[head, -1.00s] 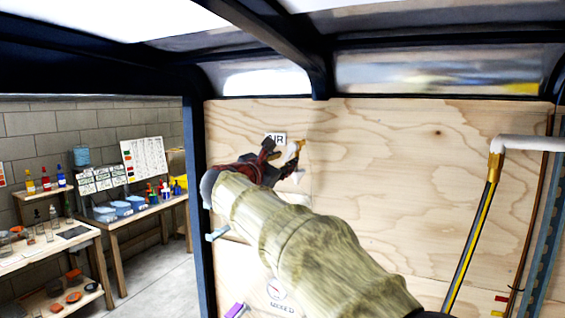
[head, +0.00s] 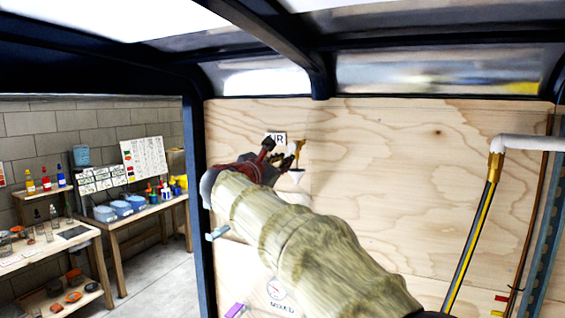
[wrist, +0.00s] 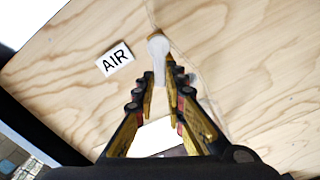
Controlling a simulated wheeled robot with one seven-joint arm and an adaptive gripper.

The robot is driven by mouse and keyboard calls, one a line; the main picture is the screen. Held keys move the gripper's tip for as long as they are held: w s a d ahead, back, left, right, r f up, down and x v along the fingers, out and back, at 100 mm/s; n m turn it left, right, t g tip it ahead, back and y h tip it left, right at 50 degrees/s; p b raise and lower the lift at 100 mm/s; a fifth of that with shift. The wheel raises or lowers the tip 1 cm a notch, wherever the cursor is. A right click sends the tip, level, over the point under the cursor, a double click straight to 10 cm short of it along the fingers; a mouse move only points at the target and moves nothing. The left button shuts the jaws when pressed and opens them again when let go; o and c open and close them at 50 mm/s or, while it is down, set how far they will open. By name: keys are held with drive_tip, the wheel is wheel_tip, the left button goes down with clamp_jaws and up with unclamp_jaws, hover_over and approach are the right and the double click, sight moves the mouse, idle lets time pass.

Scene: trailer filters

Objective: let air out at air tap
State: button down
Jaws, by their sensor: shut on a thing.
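The air tap (head: 297,146) shows in the head view as a small brass fitting on the plywood wall, just right of the white "AIR" label (head: 280,138). The label also shows in the wrist view (wrist: 115,59). My gripper (head: 285,161) is at the tap, its dark fingers close beside the brass. In the wrist view my gripper (wrist: 160,80) has its two fingers on either side of a pale grey lever with a round head (wrist: 158,46), and is shut on it. The fingers and my arm hide part of the tap and the wall below.
A plywood wall (head: 400,180) fills the right side. A brass-ended hose (head: 484,205) hangs from a white pipe (head: 530,143) at the right. Benches (head: 140,208) with bottles stand outside at the left.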

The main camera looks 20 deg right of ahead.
drive_tip(key=shift+a+m, duration=0.1)
drive_tip(key=shift+m, duration=0.2)
drive_tip(key=shift+w+a+r+m+b, duration=0.25)
drive_tip(key=shift+r+m+b, duration=0.3)
drive_tip(key=shift+m+b, duration=0.95)
drive_tip(key=shift+w+a+r+m+b, duration=0.25)
drive_tip(key=shift+r+m+b, duration=0.35)
drive_tip(key=shift+m, duration=1.85)
drive_tip(key=shift+w+a+r+m+b, duration=0.2)
drive_tip(key=shift+r+m+b, duration=0.35)
drive_tip(key=shift+m+b, duration=0.95)
drive_tip(key=shift+m+p, duration=0.45)
drive_tip(key=shift+m, duration=0.1)
drive_tip(key=c, duration=1.9)
unclamp_jaws()
drive_tip(key=shift+r, duration=0.1)
drive_tip(key=shift+o, duration=0.3)
